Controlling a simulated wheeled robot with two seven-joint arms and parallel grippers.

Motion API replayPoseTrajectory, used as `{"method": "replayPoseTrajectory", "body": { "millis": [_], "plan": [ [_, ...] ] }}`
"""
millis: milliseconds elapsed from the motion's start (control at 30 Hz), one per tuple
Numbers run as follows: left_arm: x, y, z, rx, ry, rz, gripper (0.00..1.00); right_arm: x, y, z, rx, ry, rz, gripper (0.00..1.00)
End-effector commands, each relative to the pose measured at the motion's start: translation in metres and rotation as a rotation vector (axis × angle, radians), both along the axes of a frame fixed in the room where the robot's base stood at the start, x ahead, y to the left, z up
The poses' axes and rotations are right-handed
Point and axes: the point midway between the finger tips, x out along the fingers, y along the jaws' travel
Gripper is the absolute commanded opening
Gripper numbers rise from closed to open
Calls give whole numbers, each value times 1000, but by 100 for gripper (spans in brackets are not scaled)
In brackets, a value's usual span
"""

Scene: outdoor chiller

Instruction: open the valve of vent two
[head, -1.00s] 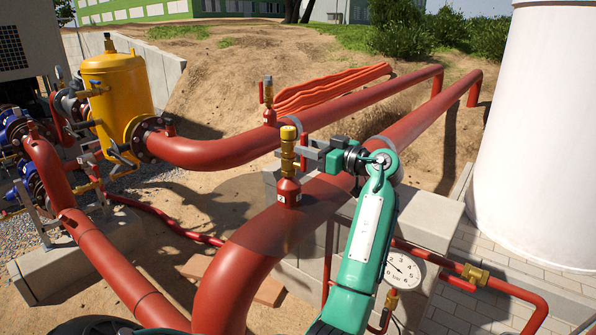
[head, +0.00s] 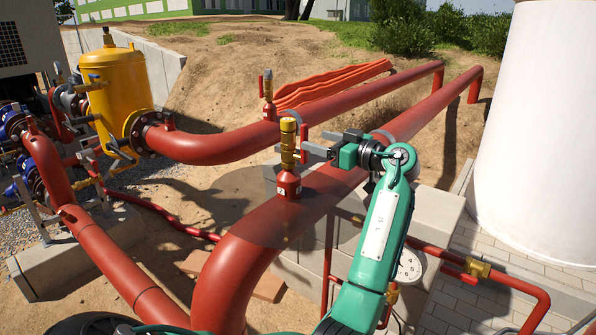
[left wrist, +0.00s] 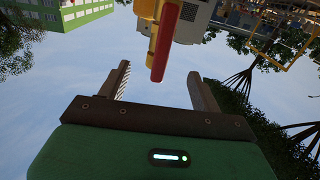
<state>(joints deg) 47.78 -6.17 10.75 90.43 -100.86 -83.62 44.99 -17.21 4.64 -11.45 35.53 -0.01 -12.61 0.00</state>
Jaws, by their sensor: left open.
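The near vent has a brass valve (head: 288,140) on a red base (head: 287,184) on top of the front red pipe. Its small white label is too small to read. A red lever (head: 304,136) stands upright along the valve's right side. My left gripper (head: 314,151) is open to the right of this lever. In the left wrist view the lever (left wrist: 166,44) reaches down between the two open fingertips (left wrist: 159,70), with gaps to both sides. A similar far vent (head: 267,92) stands on the rear pipe, its red lever upright. My right gripper is not in view.
The thick front red pipe (head: 250,245) runs beneath my left arm. A pressure gauge (head: 409,266) is partly hidden behind the arm. A yellow tank (head: 117,90) stands left, a white tank (head: 535,130) right. Air above the near vent is clear.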

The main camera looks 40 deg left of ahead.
Motion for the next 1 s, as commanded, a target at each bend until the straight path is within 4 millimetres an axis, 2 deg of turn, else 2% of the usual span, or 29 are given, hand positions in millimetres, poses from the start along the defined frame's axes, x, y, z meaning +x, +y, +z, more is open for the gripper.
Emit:
{"method": "replayPoseTrajectory", "body": {
  "millis": [33,300,633,767,867,1000],
  "plan": [
    [1,-7,-3,-1,0,-2,65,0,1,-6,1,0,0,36],
    [4,-35,-1,-1,-2,-1,65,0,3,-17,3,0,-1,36],
    [4,-37,0,0,0,0,65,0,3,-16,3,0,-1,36],
    [5,-45,-2,0,0,-1,65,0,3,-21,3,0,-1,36],
    [7,-61,-3,-1,0,-3,65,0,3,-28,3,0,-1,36],
    [11,-93,-4,0,-1,-4,65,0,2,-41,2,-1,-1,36]
  ]
}}
